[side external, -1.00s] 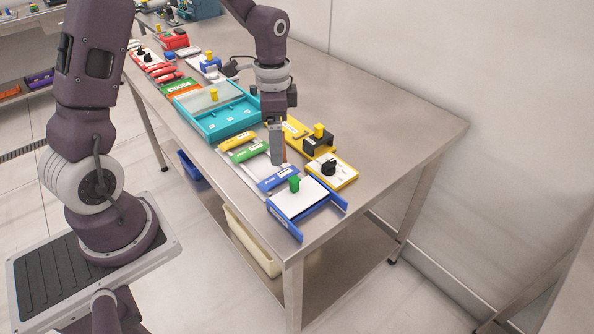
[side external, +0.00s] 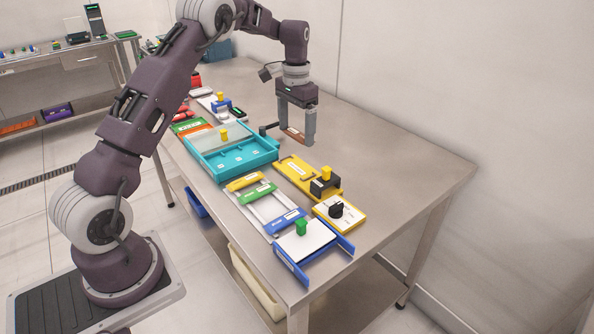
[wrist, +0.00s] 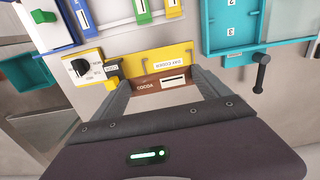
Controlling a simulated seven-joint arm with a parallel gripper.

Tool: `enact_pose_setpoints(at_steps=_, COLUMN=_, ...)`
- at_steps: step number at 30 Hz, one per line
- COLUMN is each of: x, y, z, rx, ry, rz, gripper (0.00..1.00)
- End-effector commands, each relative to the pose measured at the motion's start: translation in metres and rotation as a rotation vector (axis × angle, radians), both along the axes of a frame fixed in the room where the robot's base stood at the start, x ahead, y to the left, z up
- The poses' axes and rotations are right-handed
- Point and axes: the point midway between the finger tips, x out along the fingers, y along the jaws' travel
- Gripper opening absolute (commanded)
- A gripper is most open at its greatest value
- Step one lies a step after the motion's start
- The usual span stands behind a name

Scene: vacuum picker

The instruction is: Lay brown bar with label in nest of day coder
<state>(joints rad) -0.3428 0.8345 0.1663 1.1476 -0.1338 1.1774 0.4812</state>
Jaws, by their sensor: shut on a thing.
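My gripper (side external: 291,137) is shut on a brown bar (wrist: 148,87), held above the table. The bar carries a white label and reads "COCOA" in the wrist view. It also shows between the fingers in the side view (side external: 294,133). The day coder (side external: 291,171) is a yellow base with a black block and yellow knob at its right end. In the side view, my gripper and the bar appear up and behind its left end. In the wrist view, the day coder's yellow plate (wrist: 151,66) shows just beyond the bar, which partly hides it.
A rack (side external: 264,209) with yellow, green and blue bars lies in front of the day coder. A teal tray (side external: 205,164) stands to the left. A dial box (side external: 329,222) and a blue tray (side external: 287,263) are near the right end. The table behind is clear.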

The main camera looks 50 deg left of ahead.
Motion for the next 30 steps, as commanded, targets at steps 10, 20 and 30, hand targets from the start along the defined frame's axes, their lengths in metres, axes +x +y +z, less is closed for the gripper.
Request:
enact_pose_setpoints(at_steps=10, x=0.009, y=0.016, z=-0.037, rx=0.002, ry=-0.003, rz=-0.028, gripper=0.47)
enact_pose_setpoints(at_steps=20, x=0.009, y=0.016, z=-0.093, rx=0.004, ry=-0.005, rz=-0.029, gripper=0.47)
enact_pose_setpoints(at_steps=30, x=0.01, y=0.016, z=-0.096, rx=0.004, ry=-0.006, rz=-0.028, gripper=0.47)
